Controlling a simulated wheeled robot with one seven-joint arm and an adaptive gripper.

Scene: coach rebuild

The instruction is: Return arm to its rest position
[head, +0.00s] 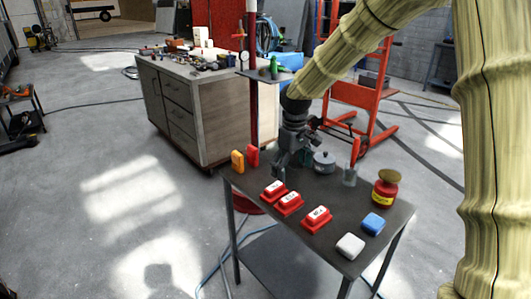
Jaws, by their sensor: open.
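My gripper (291,168) is at the end of my sleeved arm. It points down over the far part of the small dark table (330,252), behind the red blocks. It is open, and I see nothing between its fingers. A grey lidded pot (324,162) is just to its right; I cannot tell whether they touch.
On the table are several red blocks with white labelled tops (289,203), a blue block (372,224), a white block (350,246), a red jar (385,188), a grey cup (349,176), and orange (237,162) and red (252,155) pieces. A cluttered cabinet (190,105) stands behind.

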